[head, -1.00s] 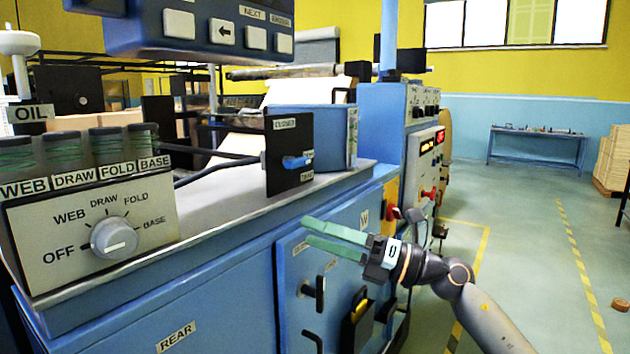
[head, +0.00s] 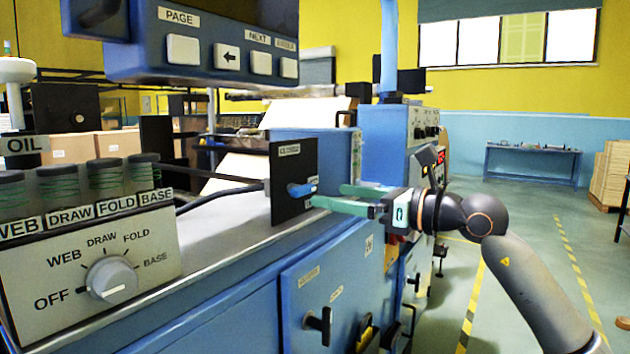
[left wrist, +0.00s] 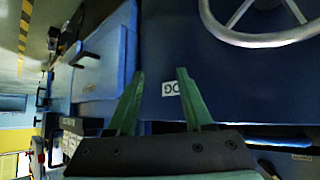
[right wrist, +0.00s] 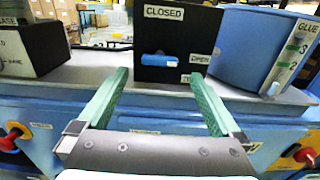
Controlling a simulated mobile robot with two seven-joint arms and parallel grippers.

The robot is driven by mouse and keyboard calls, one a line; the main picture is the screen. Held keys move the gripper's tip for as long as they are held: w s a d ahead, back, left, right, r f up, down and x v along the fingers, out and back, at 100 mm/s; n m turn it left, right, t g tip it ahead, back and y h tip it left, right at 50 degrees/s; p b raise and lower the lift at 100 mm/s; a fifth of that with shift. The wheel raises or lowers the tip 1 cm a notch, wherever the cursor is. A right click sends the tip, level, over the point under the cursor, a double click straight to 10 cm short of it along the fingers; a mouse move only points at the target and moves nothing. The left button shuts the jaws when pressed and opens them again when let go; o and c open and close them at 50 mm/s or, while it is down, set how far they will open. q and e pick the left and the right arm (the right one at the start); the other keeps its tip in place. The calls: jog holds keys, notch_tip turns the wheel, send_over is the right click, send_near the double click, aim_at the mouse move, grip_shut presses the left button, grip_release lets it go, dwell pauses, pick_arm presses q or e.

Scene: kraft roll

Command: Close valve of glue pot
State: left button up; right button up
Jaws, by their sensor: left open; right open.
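The glue pot's valve is a black plate (head: 284,208) with a short blue lever (head: 302,188). In the right wrist view, the plate (right wrist: 180,25) reads CLOSED at top and OPEN at right, and the lever (right wrist: 165,61) lies about level, its bright end toward OPEN. The blue glue pot (right wrist: 245,45), labelled GLUE, stands right behind the plate. My right gripper (head: 328,196) is open and empty, its fingers pointing at the lever, just short of it; whether they touch is unclear. My left gripper (left wrist: 161,73) is open and empty, away from the valve before a blue panel.
A control box with a selector knob (head: 111,279) stands left of the valve on the grey machine top. A blue button panel (head: 190,45) overhangs it. Black door handles (head: 318,325) stick out below. A handwheel (left wrist: 262,38) is near my left gripper.

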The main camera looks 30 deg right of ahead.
aim_at(308, 191)
jog(key=p+x, duration=0.2)
jog(key=x, duration=0.2)
jog(key=shift+w+a+r, duration=0.1)
jog(key=shift+w+r, duration=0.05)
jog(key=shift+w, duration=0.05)
jog(key=shift+w+a, duration=0.2)
jog(key=shift+w, duration=0.3)
pick_arm(q)
jog(key=shift+s+a+r, duration=0.25)
jog(key=shift+r, duration=0.25)
jog(key=shift+s+a+r, duration=0.2)
jog(key=shift+r, duration=0.3)
pick_arm(e)
jog(key=shift+c, duration=0.4)
pick_arm(q)
jog(key=shift+w, duration=0.1)
pick_arm(e)
jog(key=c, duration=1.2)
